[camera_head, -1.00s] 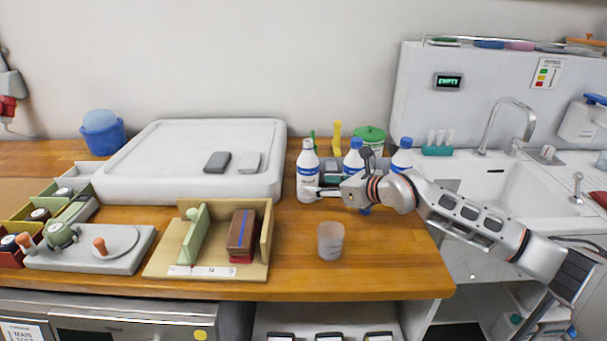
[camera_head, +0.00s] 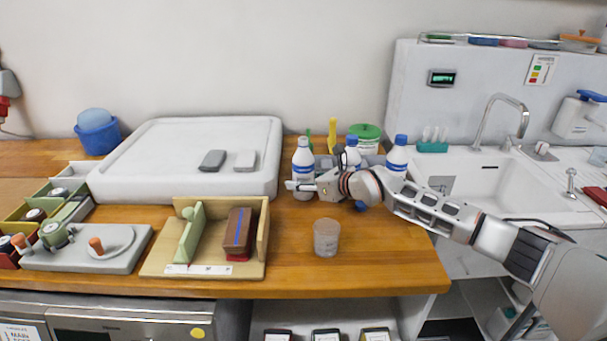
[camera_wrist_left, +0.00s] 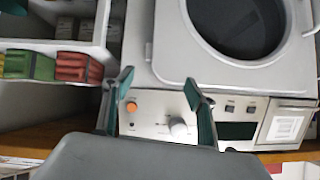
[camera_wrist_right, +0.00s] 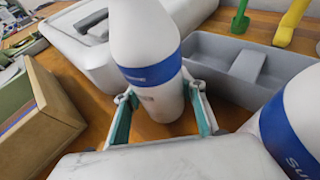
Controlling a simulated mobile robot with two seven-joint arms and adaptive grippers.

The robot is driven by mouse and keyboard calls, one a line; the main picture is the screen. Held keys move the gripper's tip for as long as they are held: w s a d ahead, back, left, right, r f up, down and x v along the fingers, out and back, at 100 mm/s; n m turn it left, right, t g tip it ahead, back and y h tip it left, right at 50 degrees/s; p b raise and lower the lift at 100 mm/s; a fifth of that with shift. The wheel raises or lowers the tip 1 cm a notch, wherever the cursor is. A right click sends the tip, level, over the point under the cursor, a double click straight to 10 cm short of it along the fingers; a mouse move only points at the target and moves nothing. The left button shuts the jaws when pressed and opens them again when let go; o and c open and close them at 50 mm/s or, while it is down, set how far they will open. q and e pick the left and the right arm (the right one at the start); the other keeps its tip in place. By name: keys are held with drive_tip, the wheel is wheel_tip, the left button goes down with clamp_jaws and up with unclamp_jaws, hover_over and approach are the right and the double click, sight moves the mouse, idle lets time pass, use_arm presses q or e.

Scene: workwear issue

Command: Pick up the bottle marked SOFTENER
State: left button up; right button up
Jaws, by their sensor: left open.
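A white bottle with a white cap (camera_head: 303,162) stands upright on the wooden counter. It also shows in the right wrist view (camera_wrist_right: 145,55), with a blue label band whose small lettering I cannot read. My right gripper (camera_head: 303,186) is open, with one finger on either side of this bottle, low on its body. I see no clear grip on it. Two more white bottles with blue caps, a middle one (camera_head: 352,152) and a right one (camera_head: 397,156), stand beside it, partly behind my right arm. My left gripper (camera_wrist_left: 158,82) is open and empty, above a white machine panel.
Beside the bottles are a grey caddy (camera_wrist_right: 235,70) and a green-lidded tub (camera_head: 365,135). A clear cup (camera_head: 326,238) stands in front. A wooden fixture (camera_head: 205,262) and a large white tray (camera_head: 130,185) lie left. The sink (camera_head: 490,185) is right.

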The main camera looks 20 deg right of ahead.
drive_tip(key=c, duration=0.4)
drive_tip(key=shift+c, duration=0.2)
drive_tip(key=shift+r, duration=0.25)
wheel_tip(320, 180, up, 19)
drive_tip(key=shift+r, duration=0.15)
idle(1.0)
